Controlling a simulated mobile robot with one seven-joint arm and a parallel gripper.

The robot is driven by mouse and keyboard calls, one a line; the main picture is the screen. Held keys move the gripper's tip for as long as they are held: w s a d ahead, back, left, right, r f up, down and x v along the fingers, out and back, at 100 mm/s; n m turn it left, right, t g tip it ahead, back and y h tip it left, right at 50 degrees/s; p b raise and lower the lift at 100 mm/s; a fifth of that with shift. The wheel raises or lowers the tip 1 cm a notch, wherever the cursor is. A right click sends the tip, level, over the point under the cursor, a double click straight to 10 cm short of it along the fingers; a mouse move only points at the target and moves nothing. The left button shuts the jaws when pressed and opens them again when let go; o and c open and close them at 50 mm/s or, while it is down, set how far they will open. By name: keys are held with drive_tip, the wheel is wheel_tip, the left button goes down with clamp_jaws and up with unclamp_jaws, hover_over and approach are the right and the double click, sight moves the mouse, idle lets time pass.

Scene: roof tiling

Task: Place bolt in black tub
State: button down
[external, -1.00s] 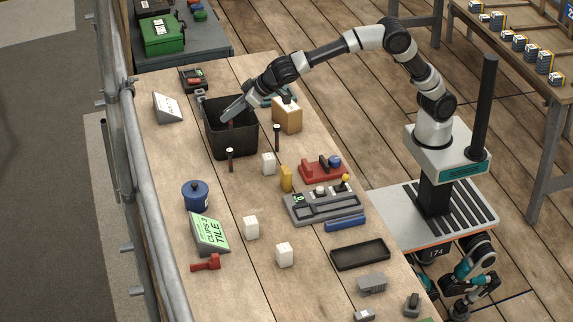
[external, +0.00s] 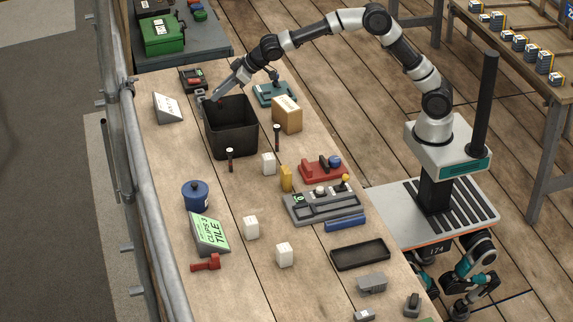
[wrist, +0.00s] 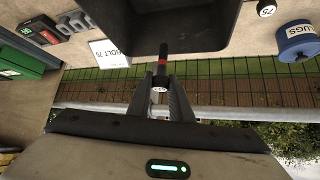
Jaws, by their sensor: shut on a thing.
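The black tub (external: 232,140) stands on the bench's far half, and its wall also shows at the top of the wrist view (wrist: 120,30). My gripper (external: 211,101) is at the tub's far-left rim in the external view. In the wrist view my gripper (wrist: 164,88) is shut on a bolt with a dark shaft, a red band and a white-labelled end (wrist: 160,86). The bolt's shaft overlaps the tub's rim in that view; I cannot tell its height above it. Two similar bolts stand upright on the bench, one near the tub (external: 230,160), one further right (external: 277,138).
A sloped white sign (external: 168,107) stands left of the tub, and a cardboard box (external: 287,114) right of it. A metal railing (external: 130,180) runs along the bench's left edge. A blue pot (external: 196,195) and white blocks (external: 251,228) stand nearer the front.

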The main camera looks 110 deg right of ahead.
wheel_tip(320, 180, down, 14)
drive_tip(key=b, duration=0.3)
drive_tip(key=shift+f, duration=0.15)
drive_tip(key=c, duration=1.6)
unclamp_jaws()
drive_tip(key=shift+s+a+r, duration=0.1)
drive_tip(key=shift+r, duration=0.25)
drive_tip(key=p+v, duration=0.1)
drive_tip(key=v, duration=1)
drive_tip(key=shift+s+r+p, duration=0.2)
drive_tip(key=shift+s+p, duration=0.05)
drive_tip(key=shift+p, duration=0.1)
